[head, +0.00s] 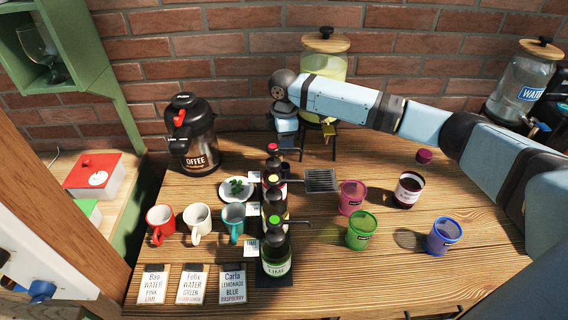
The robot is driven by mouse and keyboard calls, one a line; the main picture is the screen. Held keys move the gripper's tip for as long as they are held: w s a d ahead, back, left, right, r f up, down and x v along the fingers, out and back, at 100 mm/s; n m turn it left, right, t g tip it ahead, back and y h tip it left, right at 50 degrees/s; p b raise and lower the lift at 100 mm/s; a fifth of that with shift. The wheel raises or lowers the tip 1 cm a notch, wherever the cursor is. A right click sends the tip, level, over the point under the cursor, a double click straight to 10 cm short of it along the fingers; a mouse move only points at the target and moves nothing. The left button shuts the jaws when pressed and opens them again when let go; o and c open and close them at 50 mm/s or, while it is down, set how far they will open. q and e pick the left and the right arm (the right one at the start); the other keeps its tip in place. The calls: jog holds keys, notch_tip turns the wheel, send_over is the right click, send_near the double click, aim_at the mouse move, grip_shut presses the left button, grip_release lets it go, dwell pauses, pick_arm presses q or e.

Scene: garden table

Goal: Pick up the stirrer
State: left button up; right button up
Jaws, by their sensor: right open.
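I cannot make out a stirrer for certain anywhere in the head view; it may be hidden or too small to tell. My right gripper (286,142) hangs at the end of the arm that reaches in from the right. It points down, open, behind the row of pump bottles and in front of the brick wall. Its fingers are small and partly covered by the bottle pumps, and I see nothing held between them.
Pump bottles (276,258) stand mid-table beside a grey slotted tray (321,181). Mugs (197,220) and order cards (193,286) are left. Pink (351,198), green (362,231) and blue (444,236) cups and a dark red jar (408,191) stand right. A coffee jug (192,140) and lemonade dispenser (324,67) stand behind.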

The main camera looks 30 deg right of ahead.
jog(key=shift+c, duration=0.8)
grip_shut()
